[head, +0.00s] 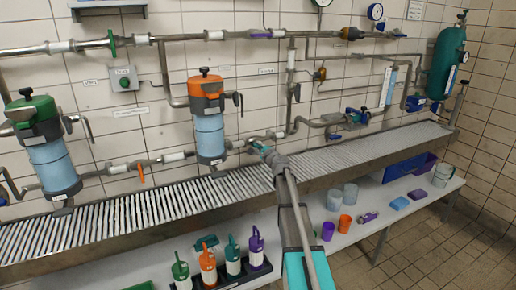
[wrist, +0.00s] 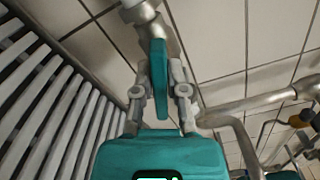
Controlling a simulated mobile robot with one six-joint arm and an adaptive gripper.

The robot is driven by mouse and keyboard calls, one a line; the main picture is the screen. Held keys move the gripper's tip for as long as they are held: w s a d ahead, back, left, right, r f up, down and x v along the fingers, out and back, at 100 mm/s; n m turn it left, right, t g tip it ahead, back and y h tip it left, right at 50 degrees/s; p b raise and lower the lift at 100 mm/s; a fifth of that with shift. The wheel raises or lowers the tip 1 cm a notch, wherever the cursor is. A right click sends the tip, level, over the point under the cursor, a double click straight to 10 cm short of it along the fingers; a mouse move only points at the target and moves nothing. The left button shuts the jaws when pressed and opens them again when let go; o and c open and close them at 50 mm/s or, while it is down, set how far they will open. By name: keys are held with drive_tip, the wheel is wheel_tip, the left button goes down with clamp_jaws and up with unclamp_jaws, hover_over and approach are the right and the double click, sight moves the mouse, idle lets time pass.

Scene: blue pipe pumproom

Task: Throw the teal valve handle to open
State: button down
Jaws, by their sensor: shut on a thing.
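The teal valve handle (wrist: 158,85) is a flat lever in the wrist view, hanging from a grey fitting on the pipe (wrist: 141,12). My gripper (wrist: 159,72) has one finger on each side of it and is shut on it. In the head view my gripper (head: 262,149) is at the lower wall pipe, just right of the orange-topped filter housing (head: 208,120). There the handle is small and largely hidden by my gripper.
A slatted metal grating (head: 130,217) runs below the pipe. Bottles, cups and blue boxes stand on the lower shelf (head: 345,240). A green-topped filter (head: 45,150) is at the far left and a teal tank (head: 441,65) at the right. Another pipe (wrist: 255,103) runs right of my gripper.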

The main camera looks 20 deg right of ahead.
drive_tip(key=shift+a+f+n, duration=0.1)
drive_tip(key=shift+f+n, duration=0.05)
drive_tip(key=shift+n, duration=2.25)
drive_tip(key=c, duration=0.7)
unclamp_jaws()
drive_tip(key=shift+s+d, duration=0.15)
drive_tip(key=shift+s, duration=2.85)
drive_tip(key=shift+s+d, duration=0.1)
drive_tip(key=shift+s, duration=2.9)
drive_tip(key=shift+a, duration=0.1)
